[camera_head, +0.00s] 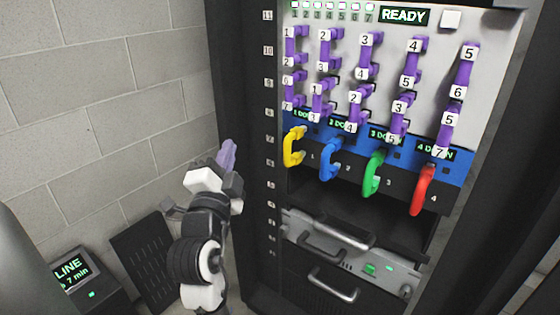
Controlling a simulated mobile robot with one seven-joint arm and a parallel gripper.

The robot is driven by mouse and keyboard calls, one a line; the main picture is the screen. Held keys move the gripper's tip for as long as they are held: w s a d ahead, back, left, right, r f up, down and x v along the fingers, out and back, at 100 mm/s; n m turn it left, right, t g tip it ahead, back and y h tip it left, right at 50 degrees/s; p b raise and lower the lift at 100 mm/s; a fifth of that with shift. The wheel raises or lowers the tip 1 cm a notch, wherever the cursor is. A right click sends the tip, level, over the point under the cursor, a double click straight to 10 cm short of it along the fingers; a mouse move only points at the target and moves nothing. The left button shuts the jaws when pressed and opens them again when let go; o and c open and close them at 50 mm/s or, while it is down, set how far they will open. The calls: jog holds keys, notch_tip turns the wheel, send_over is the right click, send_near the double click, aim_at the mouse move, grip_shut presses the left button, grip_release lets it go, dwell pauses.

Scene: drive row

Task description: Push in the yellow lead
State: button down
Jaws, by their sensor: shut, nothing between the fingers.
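The yellow lead (290,148) is a short curved loop at the left end of a row of coloured loops on the rack, beside the number 1. Its top end meets the blue strip; I cannot tell how deep its ends sit. My gripper (228,154) is raised left of the rack, apart from the yellow lead, with its narrow purple tip pointing up. The fingers look shut together, with no separate object visible between them.
Blue (328,160), green (371,175) and red (420,190) loops continue the row. Purple numbered links (367,58) fill the panel above. A display (404,15) reads READY. A drawer handle (334,284) sticks out below. A block wall (100,110) stands left.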

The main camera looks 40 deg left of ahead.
jog(key=w+d+f+m+g+h, duration=0.1)
jog(key=w+d+f+m+h, duration=0.2)
jog(key=f+m+h, duration=0.5)
jog(key=p, duration=0.5)
send_near(288, 153)
jog(key=shift+g+y, duration=0.3)
jog(key=shift+y, duration=0.1)
jog(key=w, duration=0.3)
jog(key=w+a, duration=0.1)
jog(key=w, duration=0.2)
jog(key=shift+a, duration=0.2)
jog(key=shift+w+f, duration=0.1)
jog(key=shift+w, duration=0.15)
jog(key=shift+w+f+b, duration=0.2)
jog(key=shift+w+b, duration=0.55)
jog(key=shift+b, duration=0.3)
jog(key=shift+w+b, duration=0.45)
jog(key=shift+w, duration=0.05)
jog(key=shift+w+r, duration=0.15)
jog(key=shift+w, duration=0.05)
jog(key=shift+r, duration=0.3)
